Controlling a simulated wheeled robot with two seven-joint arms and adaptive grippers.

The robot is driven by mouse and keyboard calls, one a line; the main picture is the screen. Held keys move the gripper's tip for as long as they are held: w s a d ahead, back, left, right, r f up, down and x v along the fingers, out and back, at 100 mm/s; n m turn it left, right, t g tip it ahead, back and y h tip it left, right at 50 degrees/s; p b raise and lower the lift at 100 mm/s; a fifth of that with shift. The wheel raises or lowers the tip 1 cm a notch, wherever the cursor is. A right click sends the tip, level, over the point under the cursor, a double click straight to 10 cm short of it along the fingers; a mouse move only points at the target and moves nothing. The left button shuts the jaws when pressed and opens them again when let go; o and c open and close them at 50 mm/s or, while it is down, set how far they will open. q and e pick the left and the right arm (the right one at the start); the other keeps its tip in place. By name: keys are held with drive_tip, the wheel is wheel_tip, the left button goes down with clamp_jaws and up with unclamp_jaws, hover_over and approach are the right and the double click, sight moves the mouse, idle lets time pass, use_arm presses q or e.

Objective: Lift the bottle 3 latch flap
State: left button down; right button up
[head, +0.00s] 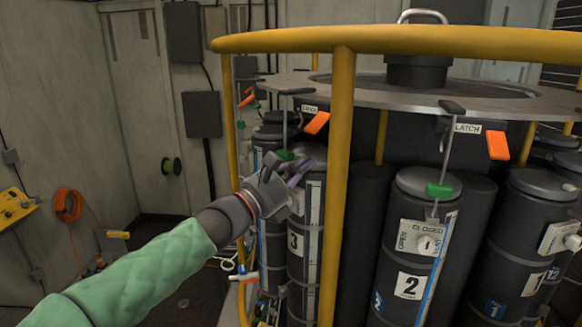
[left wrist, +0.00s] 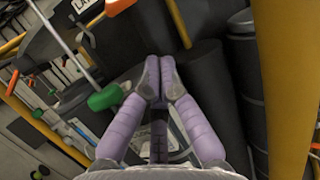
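Bottle 3 (head: 296,242) is a dark upright cylinder with a white number label, behind the yellow post. Above it, an orange flap (head: 316,122) hangs beside a partly hidden latch label under the metal ring. A thin rod with a green grip (head: 286,155) hangs near the bottle's top; the green grip also shows in the left wrist view (left wrist: 105,97). My left gripper (head: 294,172) is in front of bottle 3's upper part, below the flap. In the left wrist view its purple fingers (left wrist: 159,62) come together at the tips, with nothing visible between them. My right gripper is out of view.
A yellow post (head: 341,200) and rail (head: 430,40) stand close on the gripper's right. Bottle 2 (head: 402,255) has its own orange flap (head: 498,145) and green grip (head: 440,190). Another yellow post (head: 231,130) is to the left.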

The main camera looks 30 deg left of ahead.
sight(317, 123)
use_arm(q)
drive_tip(key=r+p, duration=0.1)
drive_tip(key=w+r+p, duration=0.1)
drive_tip(key=r, duration=0.1)
drive_tip(key=w+r+p, duration=0.1)
drive_tip(key=shift+w+d+r+p, duration=0.2)
drive_tip(key=shift+d+p, duration=0.1)
drive_tip(key=shift+p, duration=0.1)
drive_tip(key=shift+s, duration=0.1)
